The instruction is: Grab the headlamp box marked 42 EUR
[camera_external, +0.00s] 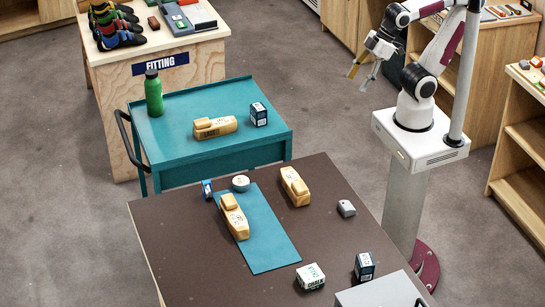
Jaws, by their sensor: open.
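Two small dark blue upright boxes with white labels could be headlamp boxes. One dark box (259,115) stands on the teal cart, right of a tan block. The other dark box (365,267) stands near the front right of the brown table. The print on both is too small to read, so I cannot tell which is marked 42 EUR. My gripper (361,77) is open and empty, high at the upper right, well apart from both boxes.
The teal cart (180,150) also holds a green bottle (153,93). The brown table (180,255) holds a teal mat (264,247), tan blocks (295,187), a round tin (241,183), a white-green box (311,276), a grey item (346,208) and a grey case (385,292).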

